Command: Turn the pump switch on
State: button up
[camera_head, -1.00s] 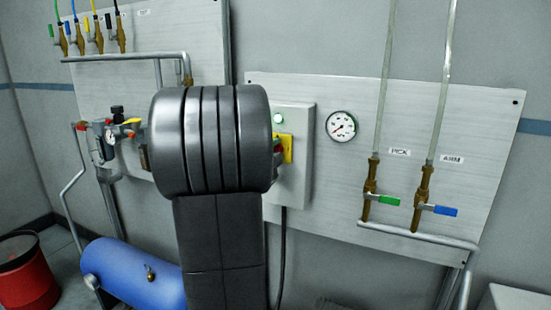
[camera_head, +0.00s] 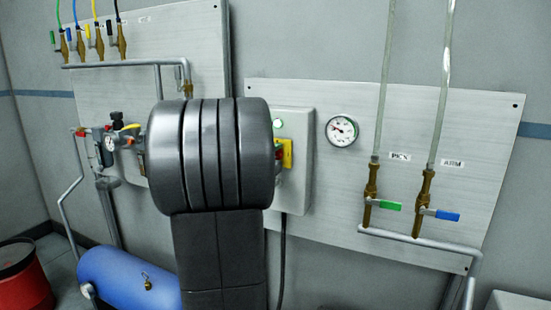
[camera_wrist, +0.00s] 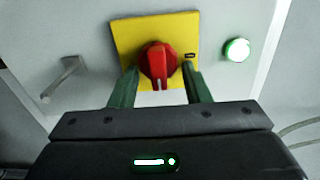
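The pump switch is a red rotary knob (camera_wrist: 158,62) on a yellow plate (camera_wrist: 126,40) in the wrist view. Its white mark is at the lower end in that picture. My gripper (camera_wrist: 161,72) has one green finger on each side of the knob, with narrow gaps showing, so it looks open around it. A round lamp (camera_wrist: 237,50) beside the plate glows white with a green rim. In the head view, the yellow plate (camera_head: 287,153) and the lamp (camera_head: 278,123) show on a grey box (camera_head: 297,190); my arm hides most of the knob and gripper.
A round gauge (camera_head: 341,130) is right of the box, its needle towards the upper left. Farther right are a green-handled valve (camera_head: 388,206) and a blue-handled valve (camera_head: 446,215). A blue tank (camera_head: 125,280) and a red bin (camera_head: 25,285) stand lower left.

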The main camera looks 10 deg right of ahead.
jog(key=shift+o, duration=1.2)
jog(key=v, duration=1.3)
jog(key=shift+s+a, duration=0.2)
jog(key=shift+s, duration=0.15)
jog(key=x, duration=1.4)
jog(key=shift+s+a, duration=0.1)
